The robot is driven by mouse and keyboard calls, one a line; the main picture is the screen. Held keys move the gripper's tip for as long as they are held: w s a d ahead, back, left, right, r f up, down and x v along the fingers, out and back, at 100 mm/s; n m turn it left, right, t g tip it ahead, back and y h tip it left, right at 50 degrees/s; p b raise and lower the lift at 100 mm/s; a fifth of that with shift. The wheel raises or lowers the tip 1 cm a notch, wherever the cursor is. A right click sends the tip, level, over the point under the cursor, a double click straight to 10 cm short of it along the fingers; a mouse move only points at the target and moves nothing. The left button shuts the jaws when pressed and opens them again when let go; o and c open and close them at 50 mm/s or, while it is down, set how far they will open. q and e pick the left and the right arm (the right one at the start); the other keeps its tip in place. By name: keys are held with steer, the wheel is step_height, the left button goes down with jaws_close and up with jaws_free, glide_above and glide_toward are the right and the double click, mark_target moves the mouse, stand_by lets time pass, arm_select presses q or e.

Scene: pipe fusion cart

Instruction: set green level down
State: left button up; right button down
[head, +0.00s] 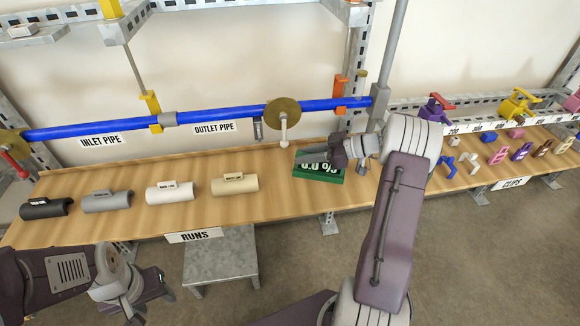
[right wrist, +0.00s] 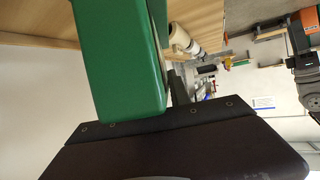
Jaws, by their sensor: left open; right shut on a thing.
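The green level (head: 328,177), with a white reading on its dark face, is at the right part of the wooden bench. My right gripper (head: 318,161) is shut on it from the right. It fills the upper left of the right wrist view (right wrist: 120,65), against the dark gripper. Its lower edge is at or just over the wood; I cannot tell whether it touches. My left gripper (head: 150,290) is open and empty, low in front of the bench at the left.
The wooden bench (head: 120,230) holds several pipe shells, including a cream one (head: 234,184) left of the level. A blue pipe (head: 225,115) runs behind, with a brass disc (head: 283,112). Clips lie on the right shelf (head: 475,180). Bare wood separates the cream shell from the level.

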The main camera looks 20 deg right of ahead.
mark_target(295, 166)
steer(key=w+a+f, duration=0.2)
steer(key=shift+w, duration=0.3)
step_height(295, 166, down, 4)
steer(key=shift+a+r, duration=0.1)
steer(key=shift+r, duration=0.1)
steer(key=shift+f, duration=0.25)
steer(key=shift+f+b, duration=0.15)
steer(key=shift+b, duration=0.25)
steer(key=c, duration=1.2)
jaws_free()
steer(key=shift+r+p, duration=0.45)
steer(key=shift+p, duration=0.15)
steer(key=v, duration=1.2)
steer(key=shift+s+f+b, duration=0.1)
steer(key=shift+f+b, duration=0.15)
steer(key=shift+b, duration=0.05)
